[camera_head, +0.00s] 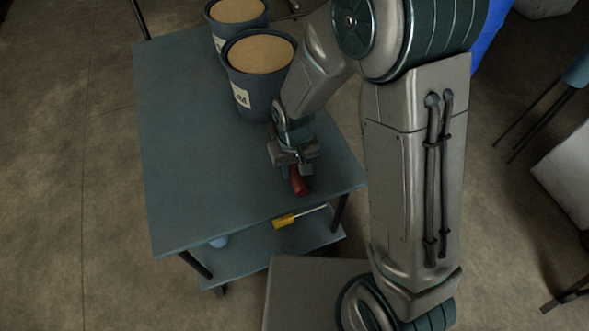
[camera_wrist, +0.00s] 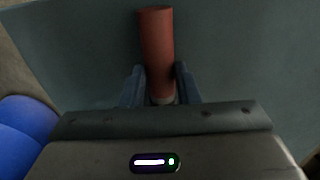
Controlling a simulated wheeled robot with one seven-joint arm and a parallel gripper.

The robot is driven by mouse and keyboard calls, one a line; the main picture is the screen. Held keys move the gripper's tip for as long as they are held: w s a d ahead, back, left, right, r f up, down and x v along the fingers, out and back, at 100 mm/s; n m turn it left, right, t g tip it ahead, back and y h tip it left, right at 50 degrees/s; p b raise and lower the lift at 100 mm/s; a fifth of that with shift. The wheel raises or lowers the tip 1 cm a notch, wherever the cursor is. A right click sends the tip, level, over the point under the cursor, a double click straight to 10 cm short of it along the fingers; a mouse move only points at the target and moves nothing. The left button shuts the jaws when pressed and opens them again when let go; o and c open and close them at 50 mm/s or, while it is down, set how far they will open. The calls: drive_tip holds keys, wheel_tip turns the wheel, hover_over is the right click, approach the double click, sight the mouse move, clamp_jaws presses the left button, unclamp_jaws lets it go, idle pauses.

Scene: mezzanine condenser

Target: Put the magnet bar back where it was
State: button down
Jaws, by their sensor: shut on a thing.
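The red bar (camera_head: 298,182), which I take for the magnet bar, is at my gripper (camera_head: 294,168) low over the front right part of the blue-grey cart top (camera_head: 195,190). In the wrist view the red cylinder (camera_wrist: 157,45) stands out between the two fingers (camera_wrist: 160,88), and a pale end shows near the fingertips. The fingers are shut on it. I cannot tell whether the bar touches the cart top.
Two dark tubs with tan tops, the nearer tub (camera_head: 252,90) and the farther tub (camera_head: 218,38), stand at the back of the cart. A yellow-handled tool (camera_head: 285,220) and a blue object (camera_head: 218,241) are on the lower shelf. The cart top's left side is clear.

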drive_tip(key=shift+f, duration=0.5)
drive_tip(key=shift+f, duration=0.2)
drive_tip(key=c, duration=1.1)
unclamp_jaws()
drive_tip(key=shift+r, duration=0.1)
